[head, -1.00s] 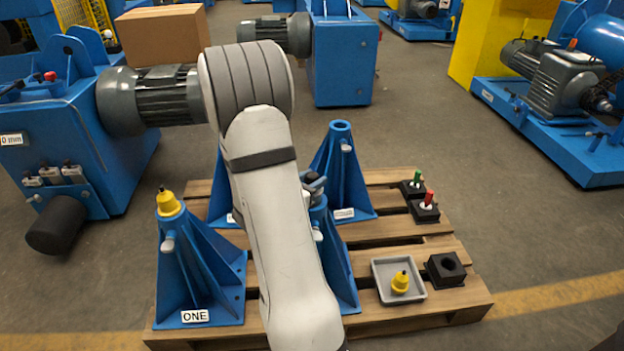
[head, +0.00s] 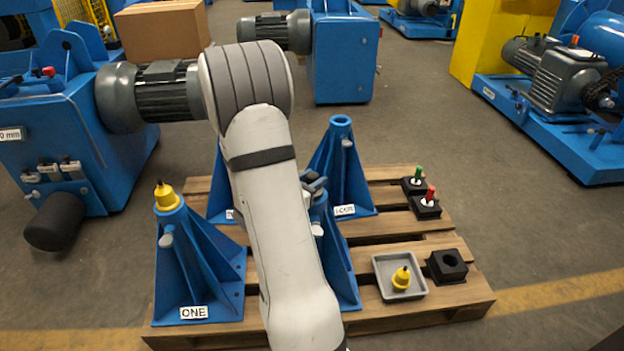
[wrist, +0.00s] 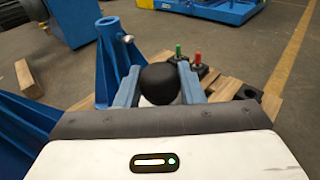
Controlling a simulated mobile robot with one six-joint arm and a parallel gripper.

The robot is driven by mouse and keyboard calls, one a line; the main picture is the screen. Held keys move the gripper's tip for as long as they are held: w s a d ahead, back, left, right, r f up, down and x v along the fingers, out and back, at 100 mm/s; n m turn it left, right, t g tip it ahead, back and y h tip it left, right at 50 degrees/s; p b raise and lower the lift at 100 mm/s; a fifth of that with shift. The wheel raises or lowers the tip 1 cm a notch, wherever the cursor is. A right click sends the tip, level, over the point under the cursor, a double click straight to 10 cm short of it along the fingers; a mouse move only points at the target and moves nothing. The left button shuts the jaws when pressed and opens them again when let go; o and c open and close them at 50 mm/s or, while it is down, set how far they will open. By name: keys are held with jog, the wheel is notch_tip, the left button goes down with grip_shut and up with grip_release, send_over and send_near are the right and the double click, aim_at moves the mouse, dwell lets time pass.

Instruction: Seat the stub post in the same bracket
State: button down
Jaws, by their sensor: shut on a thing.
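My gripper (wrist: 158,90) is shut on a black round-topped piece (wrist: 160,80), which I take to be the stub post; a pale part shows below its dark top. In the head view my gripper (head: 315,184) is mostly behind my arm, at the top of the front middle blue bracket (head: 343,265). I cannot tell whether the post is inside that bracket's socket. The back right bracket (head: 343,165) has an open top with nothing in it. It also shows in the wrist view (wrist: 108,60). Bracket ONE (head: 195,265) holds a yellow plug (head: 166,197).
The brackets stand on a wooden pallet (head: 390,318). At right are a grey tray (head: 415,293) with a yellow plug (head: 401,279), an empty black holed block (head: 447,266), and red (head: 430,193) and green (head: 419,173) pegs in black blocks. A fourth bracket (head: 220,195) is partly hidden.

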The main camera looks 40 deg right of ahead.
jog(key=shift+f+b, duration=0.5)
jog(key=shift+f, duration=0.05)
jog(key=c, duration=1.3)
grip_release()
jog(key=o, duration=0.4)
jog(key=shift+f, duration=0.15)
jog(key=shift+s+a+r+p, duration=0.2)
jog(key=shift+a+p, duration=0.2)
jog(key=shift+a, duration=0.9)
jog(key=shift+s+a+r+p, duration=0.1)
jog(key=shift+a+r+p, duration=0.25)
jog(key=shift+a, duration=0.9)
jog(key=shift+s+a+r+p, duration=0.1)
jog(key=shift+a+p, duration=0.35)
jog(key=shift+a, duration=0.85)
